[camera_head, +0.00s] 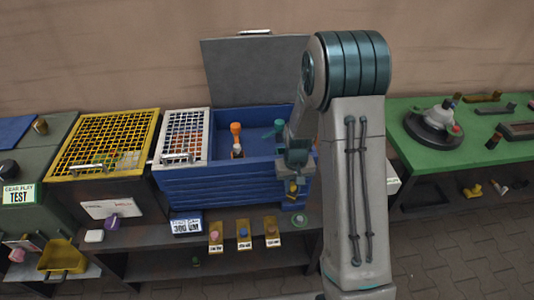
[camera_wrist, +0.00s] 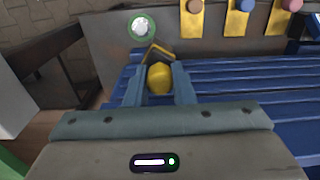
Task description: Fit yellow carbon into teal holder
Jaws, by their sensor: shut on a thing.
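My gripper (camera_head: 292,186) hangs at the front right of the blue box, pointing down. It is shut on the yellow carbon (camera_wrist: 160,78), whose rounded yellow end shows between the two fingers in the wrist view. The carbon (camera_head: 292,188) is small and partly hidden in the head view. A teal-topped piece (camera_head: 279,126), which may be the teal holder, stands inside the blue box, above and left of my gripper. My arm hides part of the box beside it. An orange-topped piece (camera_head: 236,130) stands to its left.
The blue box (camera_head: 235,185) has a raised grey lid (camera_head: 255,70) behind it. A shelf (camera_head: 205,250) below holds several yellow plates with coloured knobs and a green-ringed button (camera_head: 299,219). A green table (camera_head: 465,150) stands right; a yellow grid (camera_head: 105,140) stands left.

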